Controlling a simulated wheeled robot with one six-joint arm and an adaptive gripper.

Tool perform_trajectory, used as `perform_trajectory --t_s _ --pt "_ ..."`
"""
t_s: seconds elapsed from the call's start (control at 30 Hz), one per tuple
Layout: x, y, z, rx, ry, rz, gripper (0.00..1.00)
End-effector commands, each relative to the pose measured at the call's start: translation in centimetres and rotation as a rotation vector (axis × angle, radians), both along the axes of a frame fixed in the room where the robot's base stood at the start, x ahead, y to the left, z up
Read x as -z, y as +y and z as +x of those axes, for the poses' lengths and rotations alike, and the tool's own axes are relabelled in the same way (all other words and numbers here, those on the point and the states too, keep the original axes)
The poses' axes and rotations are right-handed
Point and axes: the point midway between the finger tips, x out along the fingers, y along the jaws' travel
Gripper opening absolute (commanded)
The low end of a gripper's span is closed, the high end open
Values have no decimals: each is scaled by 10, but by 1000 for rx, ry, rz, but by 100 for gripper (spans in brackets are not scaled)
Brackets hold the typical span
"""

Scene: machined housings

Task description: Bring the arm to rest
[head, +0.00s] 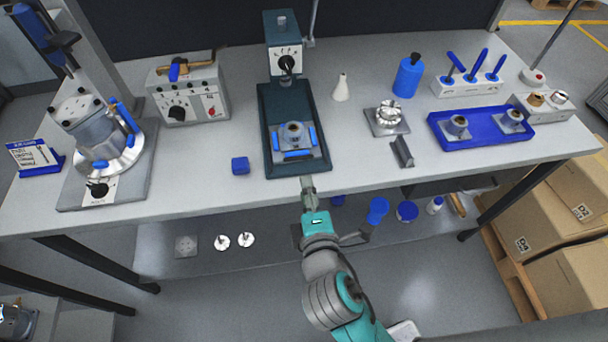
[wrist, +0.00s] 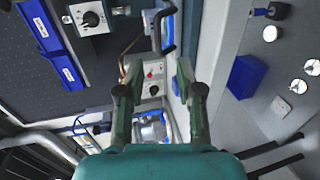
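My arm (head: 335,285) reaches up from the bottom of the head view to the bench's front edge. My gripper (head: 307,183) is at that edge, just in front of the dark green press base (head: 264,130). In the wrist view my gripper (wrist: 155,72) shows two fingers standing apart with nothing between them. A machined housing (head: 293,137) with blue clamps sits on the press base, a little beyond my gripper. I cannot tell the exact height of my gripper over the bench.
The bench (head: 215,150) holds a blue block (head: 240,165), a motor-like fixture (head: 105,140) at left, and a blue tray (head: 485,138) with two housings at right. Below, a shelf carries discs and blue containers. Cardboard boxes (head: 550,215) stand at right.

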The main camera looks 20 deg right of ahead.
Motion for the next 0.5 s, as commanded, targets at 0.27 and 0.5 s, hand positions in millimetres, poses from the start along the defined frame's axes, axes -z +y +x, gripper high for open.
perform_trajectory --t_s 0.27,0.5 --pt "-3 3 -14 1 -1 0 36" --pt "-4 3 -15 1 -1 1 36"
